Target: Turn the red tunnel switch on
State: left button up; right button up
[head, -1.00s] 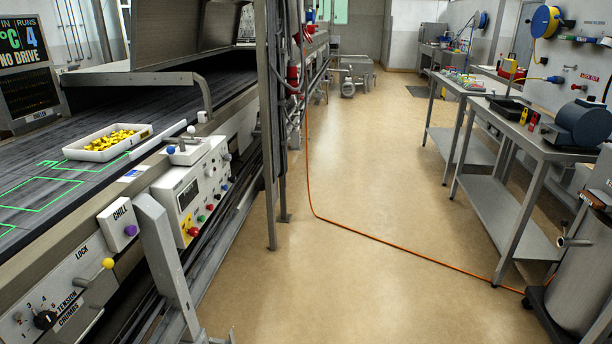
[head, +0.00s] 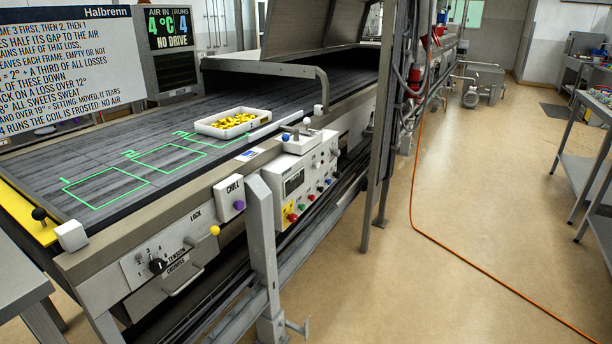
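No switch is labelled as the tunnel switch clearly enough to read. Red candidates show on the machine's right side: a red box (head: 414,76) on the upright post beside the hood, and smaller red parts (head: 440,31) farther back. The white control box (head: 305,180) on the near side carries a display, several coloured knobs and a red mushroom button (head: 292,217) on a yellow plate. I cannot tell any switch's on or off position at this distance. Neither of my grippers is in view.
The belt (head: 190,130) has green outlines and a white tray (head: 206,127) of yellow sweets. A steel post (head: 262,235) stands before the machine. An orange hose (head: 440,240) crosses the otherwise clear floor. A steel bench (head: 577,172) stands at the right.

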aim_at(293, 218)
jog(key=z, duration=0.1)
jog(key=i, duration=2.05)
jog(key=u, duration=0.3)
